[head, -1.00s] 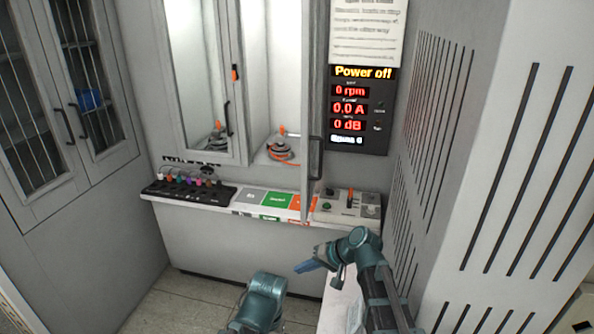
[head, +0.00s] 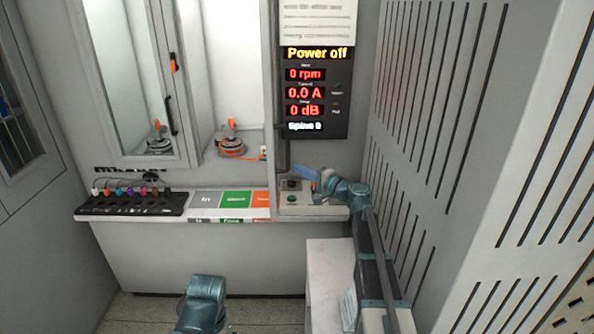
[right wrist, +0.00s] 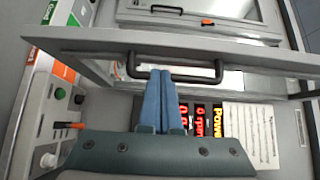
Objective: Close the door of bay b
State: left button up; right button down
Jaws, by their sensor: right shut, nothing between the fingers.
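Two tall bays stand side by side in the head view. The left bay's glass-front door (head: 118,75) is shut, with a dark handle and a motor with an orange top behind it. The right bay (head: 230,60) stands open, with another motor (head: 231,140) inside; its door (head: 271,90) sticks out nearly edge-on. I cannot read a bay letter. My right gripper (head: 307,181) is shut and empty beside this door. In the right wrist view its blue fingertips (right wrist: 165,75) are at the open door's dark handle (right wrist: 200,79); I cannot tell whether they touch. My left gripper is not in view.
A display panel (head: 317,95) reading "Power off" is right of the open bay. A slatted grey wall (head: 430,110) is close on the right.

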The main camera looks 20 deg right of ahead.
jog(key=x, duration=0.7)
jog(key=shift+w+a, duration=0.15)
jog(key=shift+a, duration=0.05)
